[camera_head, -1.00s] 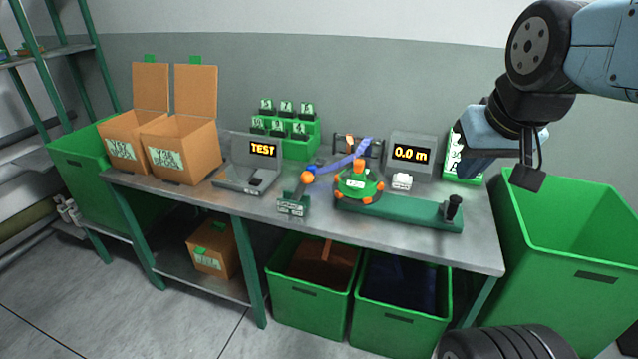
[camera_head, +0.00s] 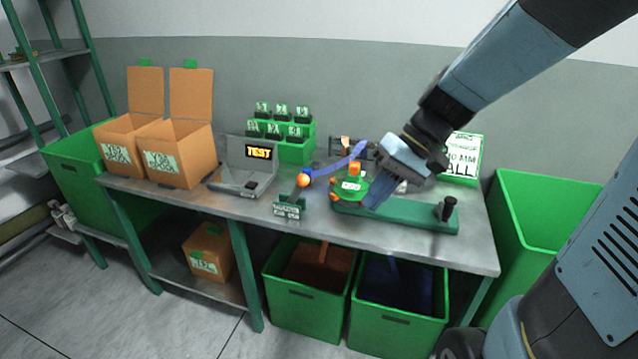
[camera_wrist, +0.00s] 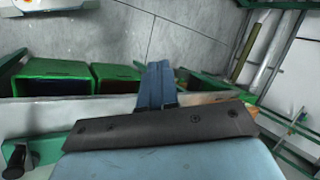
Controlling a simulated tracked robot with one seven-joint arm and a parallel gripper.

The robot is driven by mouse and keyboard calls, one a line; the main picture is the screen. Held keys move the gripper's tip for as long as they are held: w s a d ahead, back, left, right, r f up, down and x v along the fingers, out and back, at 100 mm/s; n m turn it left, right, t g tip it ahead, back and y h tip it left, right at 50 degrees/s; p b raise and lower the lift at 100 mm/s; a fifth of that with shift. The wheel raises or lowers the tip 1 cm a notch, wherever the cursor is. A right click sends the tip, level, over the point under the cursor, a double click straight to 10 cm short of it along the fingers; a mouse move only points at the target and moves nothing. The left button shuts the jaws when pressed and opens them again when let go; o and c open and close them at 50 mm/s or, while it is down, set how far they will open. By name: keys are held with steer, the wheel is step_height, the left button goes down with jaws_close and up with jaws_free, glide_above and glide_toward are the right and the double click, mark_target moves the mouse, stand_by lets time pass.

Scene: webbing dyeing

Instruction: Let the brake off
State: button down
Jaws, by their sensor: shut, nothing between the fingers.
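A green winding device with a long green base (camera_head: 410,218) stands on the workbench (camera_head: 240,204). It has a green round hub (camera_head: 350,187) with orange knobs and a black upright knob (camera_head: 446,209) at its right end. A blue strap (camera_head: 340,165) runs left from the hub. An orange ball (camera_head: 303,180) sits on a small labelled stand (camera_head: 288,211) left of the hub. I cannot tell which part is the brake. My gripper (camera_head: 372,203) is shut and empty, pointing down-left just over the hub's right side; contact is unclear. Its fingers also show in the wrist view (camera_wrist: 156,84).
A TEST display unit (camera_head: 245,170), green rack (camera_head: 293,150) and open cardboard boxes (camera_head: 180,160) stand left and behind. Green bins (camera_head: 305,310) sit under the bench. A large green bin (camera_head: 520,220) is at right. The front bench strip is clear.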

steer(key=w+a+f+m+y, duration=0.1)
steer(key=w+a+f+y, duration=0.25)
steer(key=w+y, duration=0.2)
steer(key=w+a+f+y, duration=0.2)
steer(key=w+f+y, duration=0.2)
steer(key=w, duration=0.2)
steer(key=w+d+f+m+t, duration=0.1)
steer(key=w+f+m+t, duration=0.1)
steer(key=w+f+t, duration=0.2)
steer(key=w+d+f+m+t+y, duration=0.1)
steer(key=w+f+m+t, duration=0.2)
steer(key=w+f+t, duration=0.1)
steer(key=w+d+f+m+t, duration=0.2)
steer(key=w+f+t, duration=0.2)
steer(key=f, duration=0.1)
steer(key=shift+f+m+t+y, duration=0.1)
steer(key=shift+m+t+y, duration=0.2)
steer(key=shift+m, duration=0.1)
glide_toward(298, 189)
steer(key=w+a+r, duration=0.2)
steer(key=w+r, duration=0.1)
steer(key=shift+w+a+r, duration=0.15)
steer(key=shift+a+r, duration=0.05)
steer(key=shift+a, duration=0.05)
